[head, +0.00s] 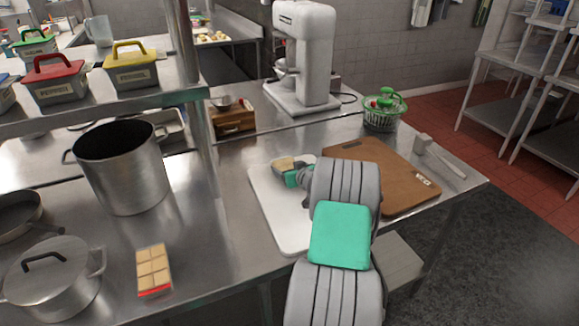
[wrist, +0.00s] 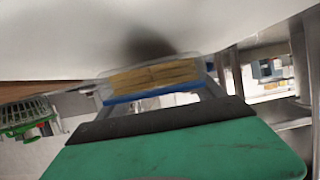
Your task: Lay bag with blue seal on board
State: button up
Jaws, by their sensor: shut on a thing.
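The bag with the blue seal (wrist: 155,78) shows in the wrist view, with tan blocks inside clear wrap and a blue strip along its near edge. My gripper (head: 292,174) is shut on it. In the head view part of the bag (head: 283,163) shows at the gripper's tip, over the far end of the white board (head: 275,207); my arm hides the rest. In the wrist view a white surface (wrist: 60,35) fills the top, with a dark shadow near the bag. I cannot tell whether the bag touches the board.
A brown board (head: 400,180) lies right of the white board, with a mallet (head: 440,155) beside it. A similar bag with a red seal (head: 153,270) lies at left on the steel counter. A mixer (head: 303,60), a green-topped spinner (head: 383,110) and a large pot (head: 122,170) stand around.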

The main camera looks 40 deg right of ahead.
jog(key=shift+f+b, duration=0.35)
jog(key=shift+b, duration=0.2)
jog(key=shift+f+b, duration=0.35)
jog(key=shift+b, duration=0.15)
jog(key=o, duration=1.6)
